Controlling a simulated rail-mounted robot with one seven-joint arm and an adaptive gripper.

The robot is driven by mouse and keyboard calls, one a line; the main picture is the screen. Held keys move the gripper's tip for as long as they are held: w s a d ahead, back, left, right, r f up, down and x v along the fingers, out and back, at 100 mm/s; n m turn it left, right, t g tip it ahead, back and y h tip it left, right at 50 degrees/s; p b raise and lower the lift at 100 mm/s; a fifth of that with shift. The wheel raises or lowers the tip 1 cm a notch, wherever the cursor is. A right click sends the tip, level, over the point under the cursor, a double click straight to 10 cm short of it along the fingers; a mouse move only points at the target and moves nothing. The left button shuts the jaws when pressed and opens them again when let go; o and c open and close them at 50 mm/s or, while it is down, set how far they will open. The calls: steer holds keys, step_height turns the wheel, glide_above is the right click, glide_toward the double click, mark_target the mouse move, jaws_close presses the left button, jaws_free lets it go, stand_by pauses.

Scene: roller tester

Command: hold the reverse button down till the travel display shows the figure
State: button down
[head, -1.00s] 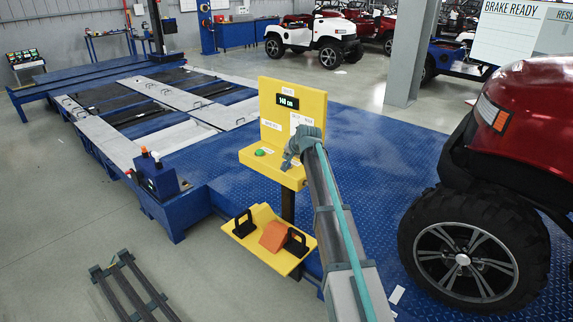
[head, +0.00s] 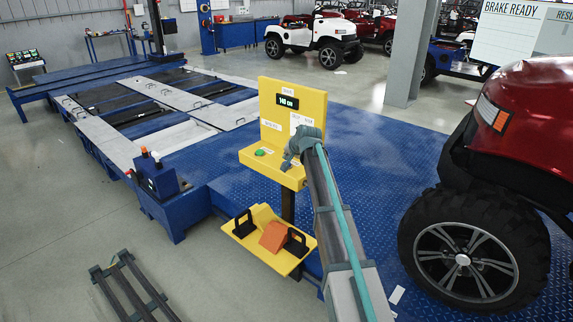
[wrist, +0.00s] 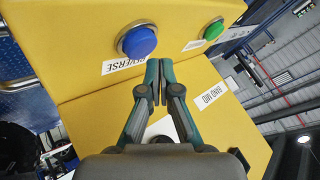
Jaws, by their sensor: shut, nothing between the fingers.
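The yellow console (head: 312,106) stands in the middle of the head view. Its travel display (head: 287,102) shows green digits, about 140 cm; the last digit is too small to be sure of. In the wrist view the blue button (wrist: 138,41) sits in a metal ring above the REVERSE label (wrist: 125,63). The green button (wrist: 213,30) is to its right. My gripper (wrist: 159,62) is shut and empty, its tips just below and right of the blue button in the picture. I cannot tell whether they touch anything. In the head view my gripper (head: 292,160) hides the blue button.
A yellow shelf (head: 283,264) below the console holds an orange block (head: 275,236) and black handles. A red vehicle with a large tyre (head: 470,262) stands at right. The roller bed (head: 150,110) lies behind left. A dark rack (head: 133,288) lies on the floor.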

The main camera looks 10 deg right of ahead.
steer(key=shift+f, duration=0.4)
steer(key=shift+f+b, duration=0.35)
steer(key=shift+f, duration=0.1)
stand_by(0.7)
steer(key=shift+r, duration=0.15)
stand_by(0.5)
steer(key=shift+r+p, duration=0.4)
steer(key=shift+r, duration=0.35)
steer(key=shift+r, duration=0.1)
steer(key=shift+r+p, duration=1.15)
steer(key=shift+r, duration=1.3)
